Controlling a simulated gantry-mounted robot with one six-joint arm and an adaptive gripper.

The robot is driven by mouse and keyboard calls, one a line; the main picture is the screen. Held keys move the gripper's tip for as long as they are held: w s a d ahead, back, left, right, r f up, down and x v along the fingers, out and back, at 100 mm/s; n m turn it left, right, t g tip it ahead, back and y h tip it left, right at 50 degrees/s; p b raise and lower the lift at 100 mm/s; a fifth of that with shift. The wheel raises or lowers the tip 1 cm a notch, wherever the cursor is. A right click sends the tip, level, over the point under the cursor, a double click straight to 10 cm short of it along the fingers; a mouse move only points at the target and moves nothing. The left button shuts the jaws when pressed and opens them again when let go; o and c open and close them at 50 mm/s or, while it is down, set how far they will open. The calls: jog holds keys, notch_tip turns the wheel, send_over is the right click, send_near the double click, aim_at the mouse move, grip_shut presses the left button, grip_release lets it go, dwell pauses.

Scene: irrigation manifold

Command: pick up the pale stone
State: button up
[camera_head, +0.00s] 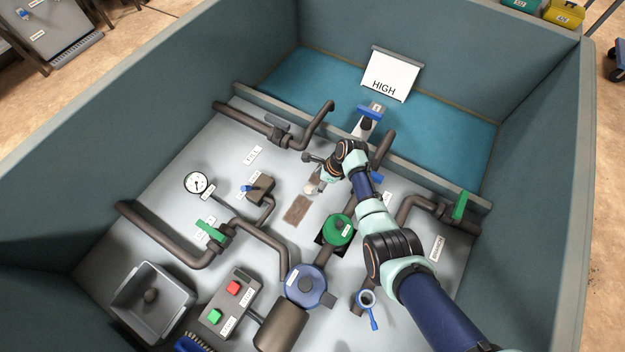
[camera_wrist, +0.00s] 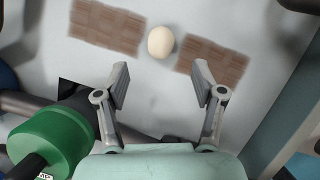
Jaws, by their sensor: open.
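The pale stone (camera_wrist: 160,42) is a small, smooth, cream-coloured oval. In the wrist view it lies on the light grey floor of the bay between two brown mats, just beyond my fingertips and roughly centred between them. In the head view the stone (camera_head: 310,188) is a small pale spot beside my gripper, partly hidden. My gripper (camera_wrist: 160,85) is open and empty, with its two fingers spread apart. In the head view my gripper (camera_head: 318,175) is over the middle of the manifold floor.
Brown mats (camera_wrist: 107,27) and (camera_wrist: 212,62) flank the stone. A green-capped pump (camera_wrist: 48,140) stands close at the left of the wrist view. Dark pipes, a gauge (camera_head: 198,183) and a grey bin (camera_head: 152,300) with a dark lump stand around. A HIGH sign (camera_head: 391,75) stands behind.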

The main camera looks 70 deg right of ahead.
aim_at(311, 187)
jog(key=b+x, duration=0.1)
jog(key=x, duration=0.1)
jog(key=shift+d+f+b, duration=0.1)
jog(key=shift+f+b, duration=0.2)
jog(key=shift+f, duration=0.1)
jog(key=shift+r, duration=0.1)
jog(key=b+x, duration=0.4)
jog(key=shift+f+b, duration=0.3)
jog(key=shift+f, duration=0.15)
jog(key=shift+w+f, duration=0.2)
jog(key=shift+f, duration=0.05)
jog(key=shift+r, duration=0.2)
jog(key=c, duration=1.3)
jog(key=shift+o, duration=0.2)
jog(key=shift+r, duration=0.1)
notch_tip(311, 187, up, 20)
jog(key=p, duration=1.3)
